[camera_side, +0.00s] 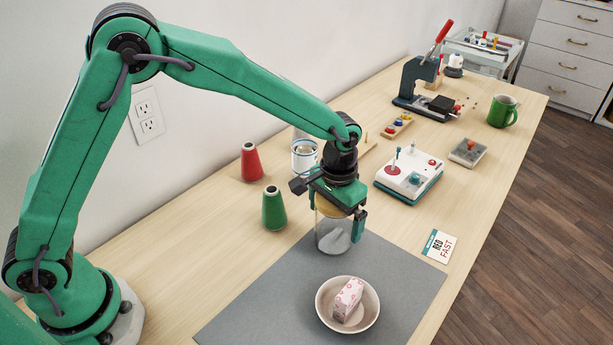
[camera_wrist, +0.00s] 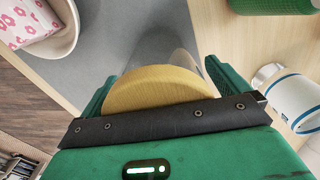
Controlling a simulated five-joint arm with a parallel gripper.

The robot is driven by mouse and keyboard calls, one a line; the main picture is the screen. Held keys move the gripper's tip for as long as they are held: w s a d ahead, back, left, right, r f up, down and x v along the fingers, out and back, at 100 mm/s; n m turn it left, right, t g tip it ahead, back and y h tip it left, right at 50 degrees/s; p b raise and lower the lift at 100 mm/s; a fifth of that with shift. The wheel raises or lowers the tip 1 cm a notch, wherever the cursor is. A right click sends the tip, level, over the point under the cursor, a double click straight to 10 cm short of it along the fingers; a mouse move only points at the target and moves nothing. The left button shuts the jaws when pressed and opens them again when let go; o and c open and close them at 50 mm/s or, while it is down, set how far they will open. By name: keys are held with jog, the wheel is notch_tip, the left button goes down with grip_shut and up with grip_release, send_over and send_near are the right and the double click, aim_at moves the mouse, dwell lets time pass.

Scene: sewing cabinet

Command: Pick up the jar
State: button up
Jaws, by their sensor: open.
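The jar (camera_side: 331,238) is clear, with a wooden lid and something pale inside. In the side view it stands upright at the back edge of the grey mat (camera_side: 262,297). My gripper (camera_side: 337,206) is directly above it, pointing down, with its open fingers on either side of the jar's top. In the wrist view the round wooden lid (camera_wrist: 158,88) lies between my two green fingers. I cannot tell whether the fingers touch the jar. Part of the lid is hidden by my gripper in both views.
A bowl (camera_side: 324,312) with a pink-patterned block (camera_side: 348,299) sits on the mat in front of the jar. Green (camera_side: 273,208) and red (camera_side: 250,162) thread cones and a white cup (camera_side: 304,155) stand nearby. A white device (camera_side: 409,176) and a card (camera_side: 439,246) lie to the right.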

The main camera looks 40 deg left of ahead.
jog(key=c, duration=1.2)
jog(key=shift+r, duration=0.1)
jog(key=shift+c, duration=0.2)
jog(key=shift+r, duration=0.5)
jog(key=c, duration=0.4)
jog(key=shift+o, duration=0.2)
jog(key=shift+r, duration=0.8)
jog(key=shift+s+d+r, duration=0.1)
jog(key=shift+d+r, duration=0.05)
jog(key=shift+r, duration=0.7)
jog(key=s+d+r, duration=0.6)
jog(key=s, duration=0.3)
jog(key=shift+s+d+r, duration=0.2)
jog(key=shift+r, duration=0.15)
